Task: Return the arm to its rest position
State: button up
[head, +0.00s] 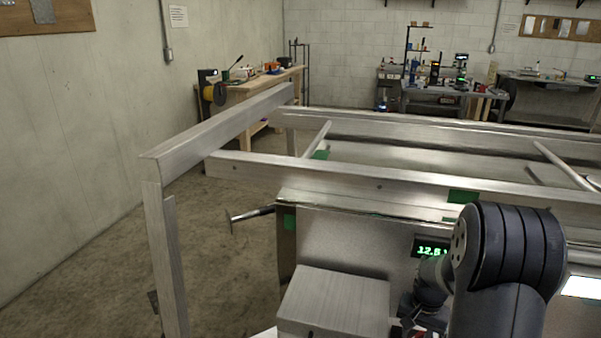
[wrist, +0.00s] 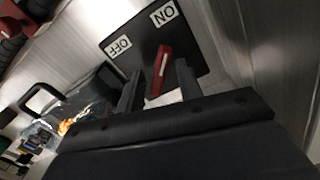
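My arm (head: 510,265) stands at the lower right of the head view, with its wrist bent down beside the metal trailer frame. My gripper (wrist: 159,75) shows in the wrist view with its two dark fingers apart. A red switch lever (wrist: 162,66) shows in the gap between the fingers; I cannot tell whether they touch it. Behind it is a black switch plate (wrist: 140,46) with white ON and OFF labels. In the head view the fingers are hard to make out near the bottom edge.
The aluminium trailer frame (head: 330,170) spans the middle, with an upright post (head: 166,250) at left. A metal box (head: 335,300) and a green-lit display (head: 431,248) are close to my arm. A handle (head: 250,214) sticks out left. The floor (head: 90,270) at left is clear.

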jog(key=shift+n, duration=1.6)
